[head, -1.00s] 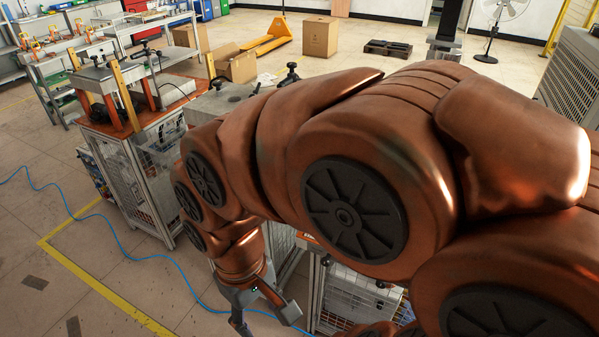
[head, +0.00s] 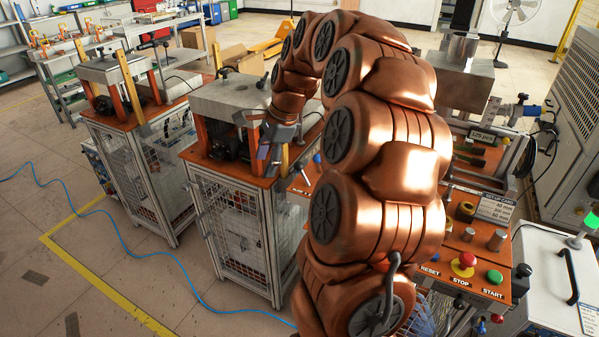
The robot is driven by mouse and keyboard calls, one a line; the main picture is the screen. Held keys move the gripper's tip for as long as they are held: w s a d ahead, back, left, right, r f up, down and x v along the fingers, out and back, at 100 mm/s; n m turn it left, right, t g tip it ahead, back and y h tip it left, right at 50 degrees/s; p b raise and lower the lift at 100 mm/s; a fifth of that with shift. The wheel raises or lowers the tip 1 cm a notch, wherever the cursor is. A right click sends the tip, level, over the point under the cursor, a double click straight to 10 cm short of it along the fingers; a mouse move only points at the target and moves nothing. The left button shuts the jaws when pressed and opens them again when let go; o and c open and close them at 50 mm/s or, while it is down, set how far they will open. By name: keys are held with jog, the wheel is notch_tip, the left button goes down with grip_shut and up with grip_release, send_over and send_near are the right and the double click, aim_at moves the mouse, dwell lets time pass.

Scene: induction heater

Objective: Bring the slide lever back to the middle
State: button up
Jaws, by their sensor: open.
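The machine with the RESET, STOP and START panel (head: 478,283) stands at the right, partly hidden behind my copper arm. A grey bent lever with a rounded knob (head: 394,259) stands upright in front of my lower arm. I cannot tell whether it is the slide lever, nor where its middle position lies. My gripper (head: 274,153) is open and seems empty. It is left of the machine, in front of an orange-topped caged bench (head: 230,168), well apart from the bent lever. The arm hides part of the bench and gripper surroundings.
A second caged bench (head: 125,115) stands farther left. A setup card (head: 484,204) and metal cylinders (head: 497,240) are on the machine top. A white cabinet (head: 545,265) stands at the right. A blue hose (head: 130,252) lies on the open floor at the left.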

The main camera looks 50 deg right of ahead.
aim_at(301, 163)
jog(key=d+f+m+t+b, duration=0.15)
jog(key=d+m, duration=0.25)
jog(key=d, duration=0.4)
jog(key=d+f+m, duration=0.2)
jog(key=d+m, duration=0.1)
jog(key=d, duration=0.4)
jog(key=shift+h, duration=0.4)
jog(key=shift+p+x, duration=1.05)
jog(key=shift+x, duration=2.85)
jog(key=shift+s, duration=0.15)
jog(key=shift+c, duration=0.4)
grip_shut()
